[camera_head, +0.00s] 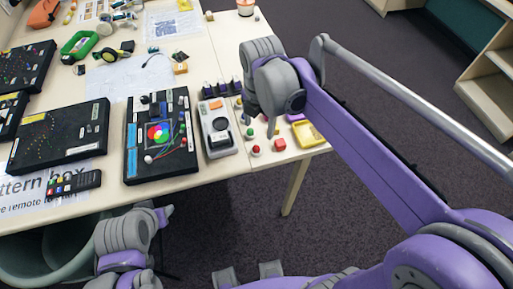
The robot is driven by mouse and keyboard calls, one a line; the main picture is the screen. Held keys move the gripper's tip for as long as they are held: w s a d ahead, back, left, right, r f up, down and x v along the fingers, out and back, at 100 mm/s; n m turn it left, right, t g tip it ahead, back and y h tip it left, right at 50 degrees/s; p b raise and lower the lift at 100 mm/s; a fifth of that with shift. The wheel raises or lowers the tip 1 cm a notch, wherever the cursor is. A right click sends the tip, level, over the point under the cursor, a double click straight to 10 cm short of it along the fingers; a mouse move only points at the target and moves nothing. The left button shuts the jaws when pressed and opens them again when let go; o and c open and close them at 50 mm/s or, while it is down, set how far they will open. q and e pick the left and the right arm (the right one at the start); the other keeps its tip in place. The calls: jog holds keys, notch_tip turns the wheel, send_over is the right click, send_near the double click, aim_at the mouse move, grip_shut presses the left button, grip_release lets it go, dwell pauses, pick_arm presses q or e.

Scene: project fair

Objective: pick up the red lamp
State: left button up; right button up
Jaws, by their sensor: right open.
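Small red pieces lie at the near right corner of the table: a round red-topped one (256,150), which looks most like the red lamp, and a red block (279,144). My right gripper (258,112) is open, just behind and above these pieces. Its wrist hides part of the table there, and its fingertips are hard to make out. My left gripper (160,215) is low in front of the table edge, away from the pieces. Its jaws do not show clearly.
A green-topped piece (250,133) and a yellow tray (308,133) are close by. A grey device (217,128) and a black board with a colour wheel (160,165) stand to the left. A remote (74,184) lies near the front edge. Carpet is clear at right.

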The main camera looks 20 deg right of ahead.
aim_at(256, 147)
jog(key=shift+n, duration=0.8)
jog(key=f, duration=0.5)
jog(key=shift+w+a+f, duration=0.2)
jog(key=shift+w+a, duration=0.05)
jog(key=shift+a, duration=0.05)
jog(key=f, duration=0.3)
jog(key=s+f, duration=0.1)
jog(key=f, duration=0.1)
jog(key=shift+a, duration=0.15)
jog(key=shift+c, duration=0.2)
grip_shut()
